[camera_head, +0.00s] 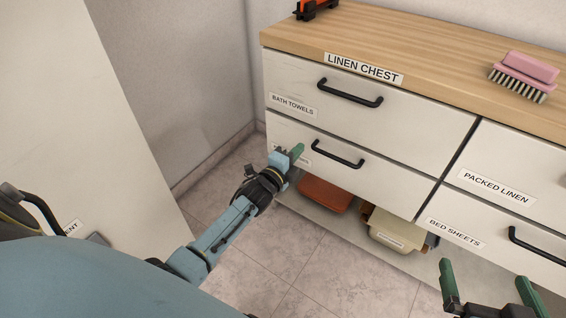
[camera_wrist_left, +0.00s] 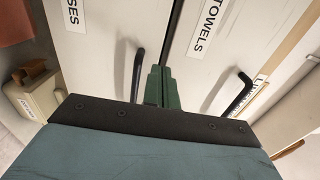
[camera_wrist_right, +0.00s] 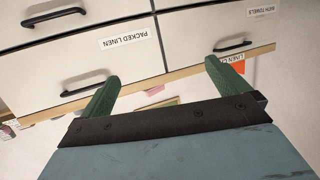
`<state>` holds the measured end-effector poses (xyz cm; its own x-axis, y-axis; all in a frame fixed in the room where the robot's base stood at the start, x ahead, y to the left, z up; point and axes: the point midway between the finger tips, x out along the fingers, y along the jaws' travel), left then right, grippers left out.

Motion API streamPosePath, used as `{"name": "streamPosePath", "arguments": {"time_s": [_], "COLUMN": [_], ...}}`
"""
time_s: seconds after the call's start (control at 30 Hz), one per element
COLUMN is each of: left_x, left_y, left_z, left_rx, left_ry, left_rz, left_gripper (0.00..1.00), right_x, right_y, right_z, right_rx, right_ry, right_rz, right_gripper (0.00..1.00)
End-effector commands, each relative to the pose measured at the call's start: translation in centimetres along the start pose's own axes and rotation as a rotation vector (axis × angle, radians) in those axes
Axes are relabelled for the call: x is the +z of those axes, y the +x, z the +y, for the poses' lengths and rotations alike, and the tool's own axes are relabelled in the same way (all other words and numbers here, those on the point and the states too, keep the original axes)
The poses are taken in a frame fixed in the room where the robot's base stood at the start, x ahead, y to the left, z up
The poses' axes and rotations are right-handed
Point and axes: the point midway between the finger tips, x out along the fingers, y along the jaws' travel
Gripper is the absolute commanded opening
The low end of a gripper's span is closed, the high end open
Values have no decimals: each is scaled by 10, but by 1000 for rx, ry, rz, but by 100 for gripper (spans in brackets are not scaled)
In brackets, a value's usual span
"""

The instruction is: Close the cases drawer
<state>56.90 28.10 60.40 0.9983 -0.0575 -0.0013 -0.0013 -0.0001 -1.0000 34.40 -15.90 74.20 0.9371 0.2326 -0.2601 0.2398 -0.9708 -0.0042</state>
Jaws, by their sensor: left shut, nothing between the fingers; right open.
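The cases drawer (camera_head: 375,178) is the lower left drawer of the white linen chest, with a black bar handle (camera_head: 338,154). My left gripper hides most of its label in the head view; the left wrist view shows the label's end, "SES" (camera_wrist_left: 72,17). The drawer looks about flush with the front above; I cannot tell whether a small gap stays. My left gripper (camera_head: 297,151) is shut and empty at the drawer's upper left part, left of the handle. Whether its tips (camera_wrist_left: 160,73) touch the front is unclear. My right gripper (camera_head: 486,283) is open and empty, before the bed sheets drawer.
The bath towels drawer (camera_head: 400,116) is directly above. The packed linen drawer (camera_head: 520,165) and bed sheets drawer (camera_head: 480,218) are to the right. An orange-red item (camera_head: 325,194) and beige box (camera_head: 395,229) sit beneath. A pink brush (camera_head: 525,72) lies on top. Floor in front is clear.

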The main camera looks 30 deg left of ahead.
Motion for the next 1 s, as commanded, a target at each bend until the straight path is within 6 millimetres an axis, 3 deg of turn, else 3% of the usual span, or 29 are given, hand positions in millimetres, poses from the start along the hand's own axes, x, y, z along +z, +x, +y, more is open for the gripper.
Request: {"name": "streamPosePath", "arguments": {"time_s": [0.5, 0.7, 1.0], "left_x": [0, 0, 0], "left_y": [-55, -65, -68], "left_z": [-1, -1, 0], "left_rx": [1, 0, 10], "left_ry": [0, 0, -18], "left_rz": [-1, 0, -6], "left_gripper": [0, 0, 0], "right_x": [82, 96, 98], "right_y": [-38, -49, -51], "right_z": [18, 20, 20], "right_rx": [46, 54, 55], "right_ry": [4, 7, 8], "right_rz": [-529, -620, -636], "right_gripper": [100, 100, 100]}}
